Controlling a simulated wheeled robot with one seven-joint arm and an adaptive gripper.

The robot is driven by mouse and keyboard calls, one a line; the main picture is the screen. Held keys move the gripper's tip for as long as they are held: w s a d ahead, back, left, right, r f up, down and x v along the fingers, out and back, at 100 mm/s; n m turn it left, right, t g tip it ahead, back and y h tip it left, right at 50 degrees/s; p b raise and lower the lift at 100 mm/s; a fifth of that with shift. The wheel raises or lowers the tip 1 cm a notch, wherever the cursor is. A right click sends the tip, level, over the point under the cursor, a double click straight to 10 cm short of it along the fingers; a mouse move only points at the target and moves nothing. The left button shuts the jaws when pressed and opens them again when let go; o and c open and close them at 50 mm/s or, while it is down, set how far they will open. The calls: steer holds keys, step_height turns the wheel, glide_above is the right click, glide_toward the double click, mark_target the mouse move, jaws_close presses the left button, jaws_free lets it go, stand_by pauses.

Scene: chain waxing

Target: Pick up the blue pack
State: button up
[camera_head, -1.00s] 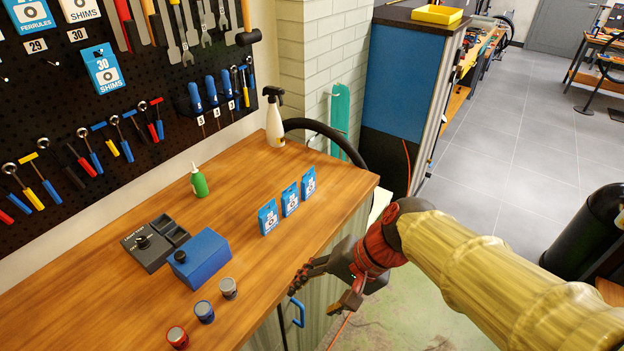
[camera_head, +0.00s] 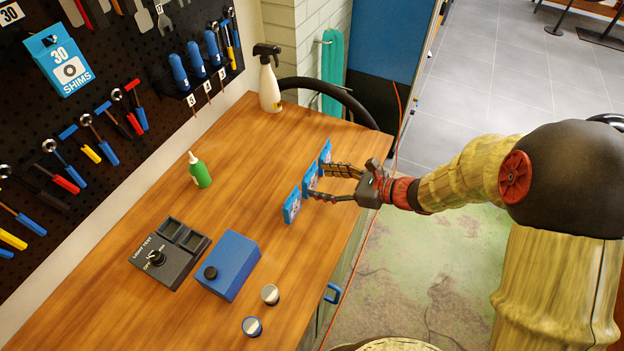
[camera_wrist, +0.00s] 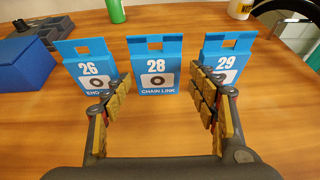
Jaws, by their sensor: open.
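Three upright blue packs stand in a row on the workbench. In the wrist view they read 26 (camera_wrist: 88,64), 28 CHAIN LINK (camera_wrist: 156,68) and 29 (camera_wrist: 224,58). In the head view the near pack (camera_head: 292,205) shows clearly, and my fingers partly cover the middle pack (camera_head: 309,180) and far pack (camera_head: 325,152). My gripper (camera_head: 322,182) is open and empty, low over the bench's right edge. In the wrist view its fingertips (camera_wrist: 155,90) spread on either side of the 28 pack, in front of it. Whether they reach beside it, I cannot tell. The right finger overlaps the 29 pack in view.
On the bench (camera_head: 190,290) are a green bottle (camera_head: 200,171), a white spray bottle (camera_head: 269,82), a dark light-test box (camera_head: 168,253), a blue box (camera_head: 228,265) and small round knobs (camera_head: 270,294). Tools hang on the pegboard (camera_head: 60,130) at the left.

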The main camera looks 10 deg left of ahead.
mark_target(313, 182)
steer(key=b+x, duration=0.1)
steer(key=x, duration=0.4)
steer(key=shift+s+f+b, duration=0.1)
steer(key=shift+s+b, duration=0.05)
steer(key=shift+b, duration=0.2)
steer(key=c, duration=0.9)
